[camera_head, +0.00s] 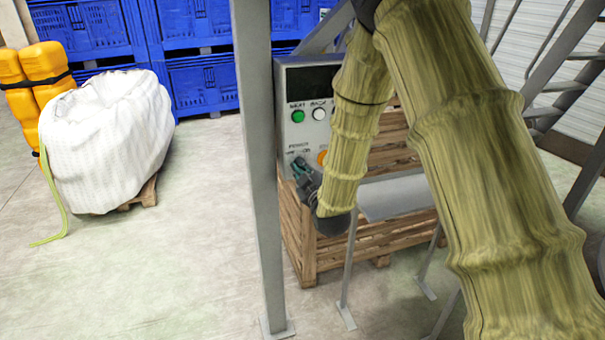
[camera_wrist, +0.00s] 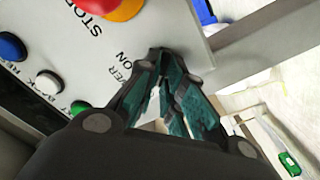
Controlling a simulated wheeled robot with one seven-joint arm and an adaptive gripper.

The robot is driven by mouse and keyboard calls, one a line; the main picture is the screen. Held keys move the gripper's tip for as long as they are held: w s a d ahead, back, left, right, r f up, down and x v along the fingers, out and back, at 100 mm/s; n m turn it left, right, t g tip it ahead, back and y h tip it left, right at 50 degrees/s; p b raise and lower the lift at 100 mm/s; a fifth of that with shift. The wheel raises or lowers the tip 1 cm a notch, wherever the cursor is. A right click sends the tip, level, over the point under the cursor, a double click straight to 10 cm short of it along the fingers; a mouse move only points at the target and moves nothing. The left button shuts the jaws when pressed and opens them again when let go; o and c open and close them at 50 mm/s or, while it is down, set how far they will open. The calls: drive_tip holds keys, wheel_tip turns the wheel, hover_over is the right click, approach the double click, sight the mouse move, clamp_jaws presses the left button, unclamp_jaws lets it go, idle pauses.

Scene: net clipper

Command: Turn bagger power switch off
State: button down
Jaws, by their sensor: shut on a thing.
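The grey bagger control panel (camera_head: 308,133) stands behind the metal post and carries the labels POWER and ON at its lower left. It also fills the upper left of the wrist view (camera_wrist: 160,28). My gripper (camera_head: 299,165) is at the panel's lower left corner, under the POWER label. In the wrist view, my gripper's fingertips (camera_wrist: 174,58) come together against the panel right beside the POWER ON lettering. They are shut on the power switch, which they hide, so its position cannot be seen.
A red stop button on a yellow base (camera_wrist: 115,8) sits close to the fingers. Green (camera_head: 297,116) and white (camera_head: 319,114) buttons are higher on the panel. A metal post (camera_head: 258,180) stands just left. A wooden crate (camera_head: 310,262) is below. Open floor lies left.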

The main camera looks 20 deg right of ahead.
drive_tip(key=shift+n, duration=0.4)
drive_tip(key=c, duration=1.5)
unclamp_jaws()
drive_tip(key=shift+a, duration=0.1)
drive_tip(key=shift+c, duration=0.2)
drive_tip(key=s, duration=0.7)
drive_tip(key=shift+s, duration=0.25)
drive_tip(key=shift+f, duration=0.1)
